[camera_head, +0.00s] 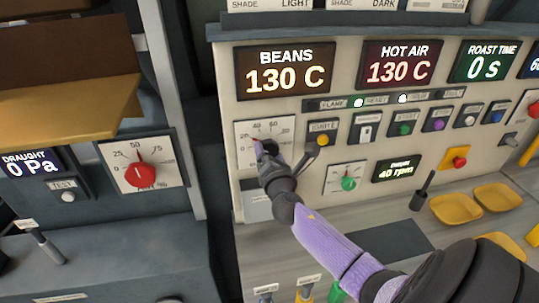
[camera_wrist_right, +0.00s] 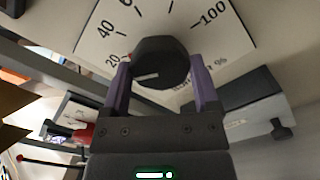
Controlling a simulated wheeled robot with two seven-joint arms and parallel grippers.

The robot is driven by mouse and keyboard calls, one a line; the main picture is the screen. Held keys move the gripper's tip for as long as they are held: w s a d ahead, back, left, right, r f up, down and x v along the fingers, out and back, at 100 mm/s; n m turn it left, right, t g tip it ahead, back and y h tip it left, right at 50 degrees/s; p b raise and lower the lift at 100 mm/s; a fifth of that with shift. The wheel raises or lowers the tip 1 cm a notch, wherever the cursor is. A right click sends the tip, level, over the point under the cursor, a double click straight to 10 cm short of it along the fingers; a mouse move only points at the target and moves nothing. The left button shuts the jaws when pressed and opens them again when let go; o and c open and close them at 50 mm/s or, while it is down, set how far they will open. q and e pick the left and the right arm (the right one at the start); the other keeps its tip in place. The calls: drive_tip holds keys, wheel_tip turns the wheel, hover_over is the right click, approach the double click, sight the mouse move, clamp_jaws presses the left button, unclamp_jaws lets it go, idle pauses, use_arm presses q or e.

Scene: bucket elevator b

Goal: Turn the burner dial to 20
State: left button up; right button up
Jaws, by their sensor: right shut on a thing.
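The burner dial is a dark round knob (camera_wrist_right: 160,62) on a white scale plate (camera_wrist_right: 98,38), seen close in the right wrist view. The plate (camera_head: 245,131) also shows in the head view, with the knob largely hidden by my gripper. My right gripper (camera_head: 268,155) is shut on the knob, one purple finger on each side in the wrist view. The white line on the knob points left and slightly down in that view, a little below the 20 mark. The left finger partly covers the low end of the scale. My left gripper is not in view.
A green knob (camera_head: 348,183) is below right, and a red draught dial (camera_head: 140,174) is on the left panel. Displays read BEANS 130 C (camera_head: 285,70) and HOT AIR 130 C (camera_head: 397,62).

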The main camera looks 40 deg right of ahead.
idle(0.4)
drive_tip(key=o, duration=1.1)
drive_tip(key=v, duration=1)
